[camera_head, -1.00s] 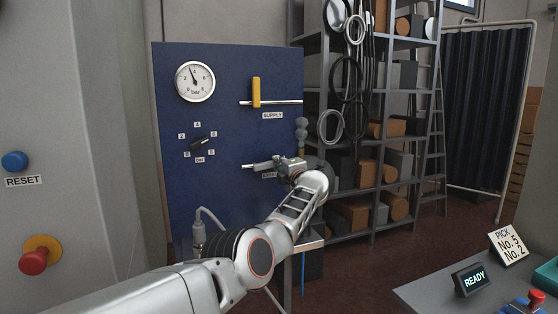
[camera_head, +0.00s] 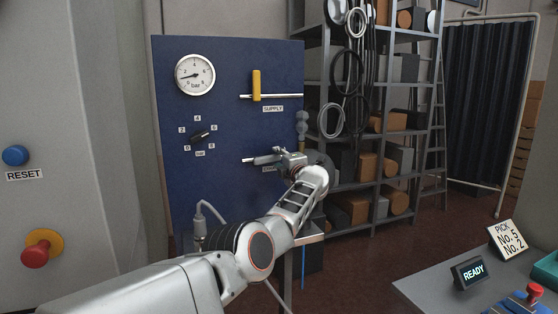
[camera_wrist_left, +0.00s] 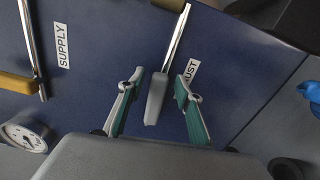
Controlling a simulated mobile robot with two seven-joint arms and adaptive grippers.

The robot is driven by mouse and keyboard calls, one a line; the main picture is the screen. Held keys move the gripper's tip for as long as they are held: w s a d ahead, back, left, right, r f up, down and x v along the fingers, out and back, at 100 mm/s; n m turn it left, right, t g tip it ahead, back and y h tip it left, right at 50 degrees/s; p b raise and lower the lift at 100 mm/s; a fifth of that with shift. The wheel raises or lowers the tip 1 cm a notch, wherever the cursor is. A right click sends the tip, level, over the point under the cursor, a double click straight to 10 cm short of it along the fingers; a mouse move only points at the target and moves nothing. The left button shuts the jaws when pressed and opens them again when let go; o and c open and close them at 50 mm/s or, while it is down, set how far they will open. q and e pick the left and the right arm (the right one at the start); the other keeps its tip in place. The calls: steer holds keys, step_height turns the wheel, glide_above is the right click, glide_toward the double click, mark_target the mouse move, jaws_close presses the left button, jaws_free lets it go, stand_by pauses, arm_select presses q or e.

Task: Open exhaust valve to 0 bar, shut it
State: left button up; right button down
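The blue panel (camera_head: 230,120) carries a round bar gauge (camera_head: 195,75); its needle points left, to the low end near or below 2. The exhaust valve's grey lever (camera_wrist_left: 157,97) lies roughly in line with its pipe (camera_wrist_left: 177,38). My left gripper (camera_wrist_left: 159,77) is open, with one finger on each side of the lever and a visible gap to both. In the head view the left gripper (camera_head: 272,158) is at the exhaust valve and partly hides it and its label. My right gripper is out of view.
The yellow supply handle (camera_head: 257,85) stands across its pipe above the exhaust valve. A shelf rack (camera_head: 376,150) stands right of the panel. A READY display (camera_head: 469,273) sits on the desk at lower right.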

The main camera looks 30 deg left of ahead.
arm_select(q)
step_height(320, 180, up, 10)
stand_by(0.5)
